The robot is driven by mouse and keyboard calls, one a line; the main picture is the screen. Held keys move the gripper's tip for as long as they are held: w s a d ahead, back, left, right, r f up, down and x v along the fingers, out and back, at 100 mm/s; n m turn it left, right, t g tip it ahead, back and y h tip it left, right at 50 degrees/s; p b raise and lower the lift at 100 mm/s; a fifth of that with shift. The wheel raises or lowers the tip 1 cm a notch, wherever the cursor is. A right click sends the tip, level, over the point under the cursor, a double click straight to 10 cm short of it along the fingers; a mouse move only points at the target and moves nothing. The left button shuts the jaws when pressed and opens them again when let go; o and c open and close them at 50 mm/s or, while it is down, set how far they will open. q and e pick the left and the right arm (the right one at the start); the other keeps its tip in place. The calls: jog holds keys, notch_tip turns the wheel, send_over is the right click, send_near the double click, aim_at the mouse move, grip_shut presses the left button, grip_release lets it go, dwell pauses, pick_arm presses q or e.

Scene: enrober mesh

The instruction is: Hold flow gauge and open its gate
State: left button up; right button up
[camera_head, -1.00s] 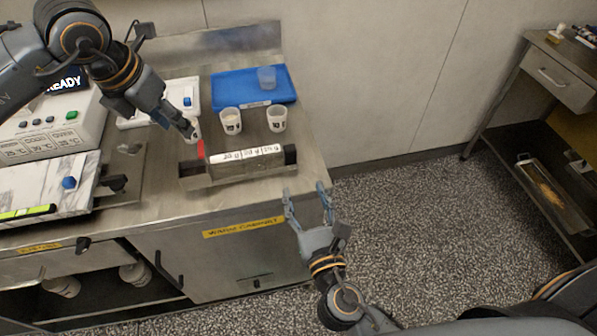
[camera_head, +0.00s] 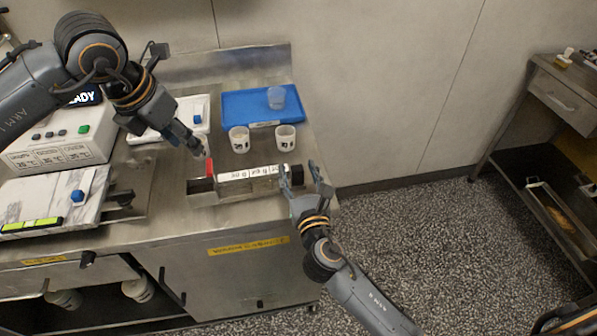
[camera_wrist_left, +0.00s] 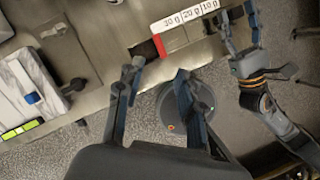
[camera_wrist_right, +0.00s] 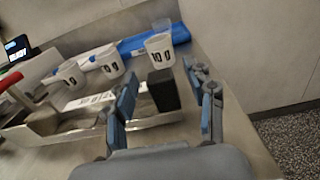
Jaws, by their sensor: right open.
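My right gripper (camera_head: 299,170) is open at the gauge's right end. The right wrist view shows the black end block (camera_wrist_right: 163,90) between its fingers, without clear contact.
White cups (camera_head: 239,140) and (camera_head: 286,138) stand behind the gauge. A blue tray (camera_head: 240,108) with a clear cup (camera_head: 276,97) lies farther back. A marble slab (camera_head: 40,200) and a control box (camera_head: 70,135) are at left. The bench's right edge is close to my right arm.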

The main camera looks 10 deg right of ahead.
grip_shut()
pick_arm(q)
grip_shut()
jog(key=d+r+m+y, duration=0.1)
jog(key=d+m+y, duration=0.2)
jog(key=m, duration=1)
jog(key=s+d+r+m+y, duration=0.1)
jog(key=d+r+m+y, duration=0.1)
jog(key=d+m, duration=0.6)
jog(key=m+y, duration=0.1)
jog(key=m, duration=0.5)
jog(key=shift+d+t, duration=0.25)
jog(key=shift+t, duration=0.05)
